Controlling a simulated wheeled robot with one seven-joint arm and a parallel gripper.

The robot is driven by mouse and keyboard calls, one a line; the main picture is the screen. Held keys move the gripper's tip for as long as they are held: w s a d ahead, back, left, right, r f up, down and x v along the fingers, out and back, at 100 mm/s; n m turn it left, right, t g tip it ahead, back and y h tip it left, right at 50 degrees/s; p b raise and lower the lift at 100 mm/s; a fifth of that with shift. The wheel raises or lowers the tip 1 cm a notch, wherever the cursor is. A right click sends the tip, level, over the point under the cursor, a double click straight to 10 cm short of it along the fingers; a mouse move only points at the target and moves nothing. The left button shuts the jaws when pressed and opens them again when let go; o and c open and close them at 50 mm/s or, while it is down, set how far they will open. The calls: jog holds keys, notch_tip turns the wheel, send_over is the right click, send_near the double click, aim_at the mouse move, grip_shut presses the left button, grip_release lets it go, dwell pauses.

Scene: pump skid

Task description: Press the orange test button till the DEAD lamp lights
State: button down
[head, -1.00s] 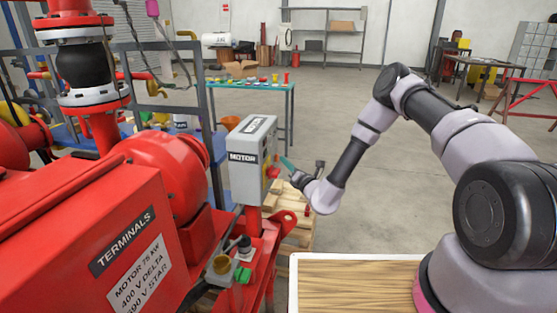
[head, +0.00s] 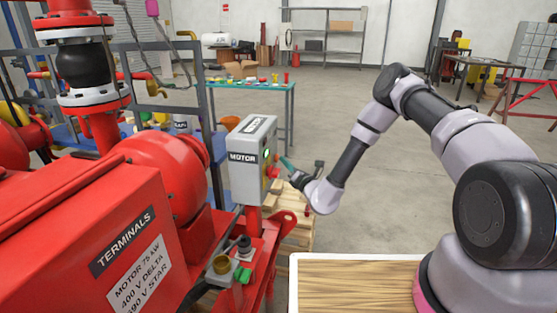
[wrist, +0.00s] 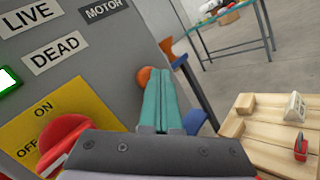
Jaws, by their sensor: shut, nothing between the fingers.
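The grey motor box (head: 245,180) stands on the red skid. In the wrist view it carries LIVE (wrist: 28,17) and DEAD (wrist: 55,52) labels. A lamp (wrist: 8,80) at the left edge, in line with the DEAD label, is lit bright green; it also glows in the head view (head: 266,153). The orange test button (wrist: 144,76) is partly hidden behind the teal fingers of my gripper (wrist: 157,72). My gripper is shut and empty, its tips overlapping the button and seeming to meet it. In the head view my gripper (head: 284,161) reaches the box's right face.
A red switch handle (wrist: 65,140) on a yellow ON/OFF plate (wrist: 28,150) sits close left of my gripper. A wooden pallet (wrist: 250,130) lies on the floor to the right. A teal-edged table (head: 270,86) stands behind the box.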

jog(key=shift+s+d, duration=0.15)
jog(key=shift+d, duration=0.45)
jog(key=shift+s+d, duration=0.25)
jog(key=shift+d, duration=1)
jog(key=shift+s+d, duration=0.2)
jog(key=shift+d, duration=1.05)
